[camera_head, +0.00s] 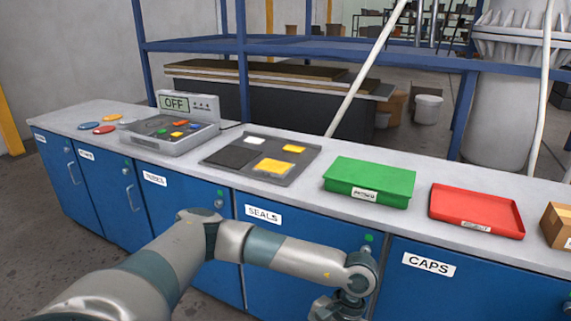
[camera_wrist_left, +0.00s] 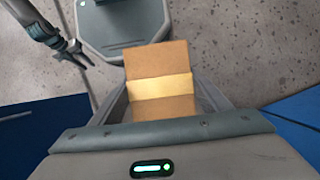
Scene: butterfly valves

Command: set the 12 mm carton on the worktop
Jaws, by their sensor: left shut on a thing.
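My left gripper (camera_wrist_left: 163,96) is shut on a brown cardboard carton (camera_wrist_left: 160,62) with a paler tape band across it. The carton is between the fingers, above the floor; no size mark is readable on it. In the head view my left arm reaches in front of the blue cabinets, with its wrist (camera_head: 345,290) low at the bottom edge; the carton is out of that picture. The grey worktop (camera_head: 295,185) runs above and behind the arm. My right gripper (camera_wrist_left: 78,54) shows small at the upper left of the wrist view; its jaw state is unclear.
On the worktop are a grey device with an OFF display (camera_head: 188,105), a dark tray with pads (camera_head: 215,162), a green box (camera_head: 370,180), a red tray (camera_head: 476,208) and another carton (camera_head: 560,226) at the right edge. Narrow bare strips lie between them.

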